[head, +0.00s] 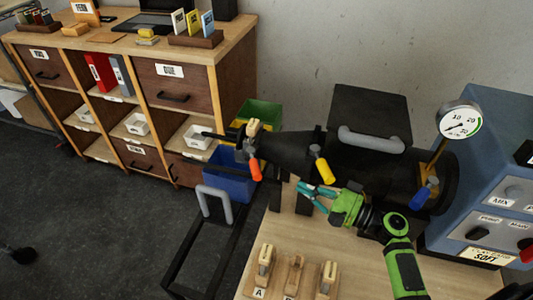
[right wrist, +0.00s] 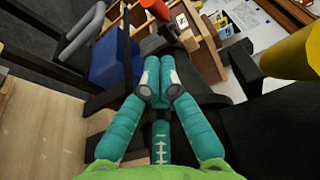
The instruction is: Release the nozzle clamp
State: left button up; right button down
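A black machine (head: 370,130) with a tapered black nozzle (head: 285,150) pointing left stands at the table's back. An orange handle (head: 255,171) hangs near the narrow end and a yellow handle (head: 322,171) near the wide end. I cannot tell which one works the nozzle clamp. In the right wrist view the yellow handle (right wrist: 290,55) is large at upper right and the orange handle (right wrist: 152,14) is at the top. My left gripper is out of view.
A blue handle (head: 425,194) and a round gauge (head: 460,120) are at the machine's right. A blue cabinet (head: 490,180) bounds the right side. Wooden stands (head: 264,268) line the table's front. A blue bin (head: 229,176) stands on the floor behind a black frame (head: 205,245).

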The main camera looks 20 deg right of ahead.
jog(key=p, duration=0.3)
send_near(253, 159)
jog(key=x, duration=0.3)
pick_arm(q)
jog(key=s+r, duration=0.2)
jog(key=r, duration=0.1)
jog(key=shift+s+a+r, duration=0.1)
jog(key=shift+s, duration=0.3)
pick_arm(e)
jog(key=shift+w+a+f, duration=0.15)
jog(key=shift+w+f, duration=0.35)
jog(key=shift+w, duration=0.05)
jog(key=shift+a, duration=0.1)
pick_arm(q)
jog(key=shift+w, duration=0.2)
pick_arm(e)
jog(key=shift+s+a+m+t+h, duration=0.15)
jog(key=shift+m+t+h, duration=0.25)
jog(key=shift+t, duration=0.1)
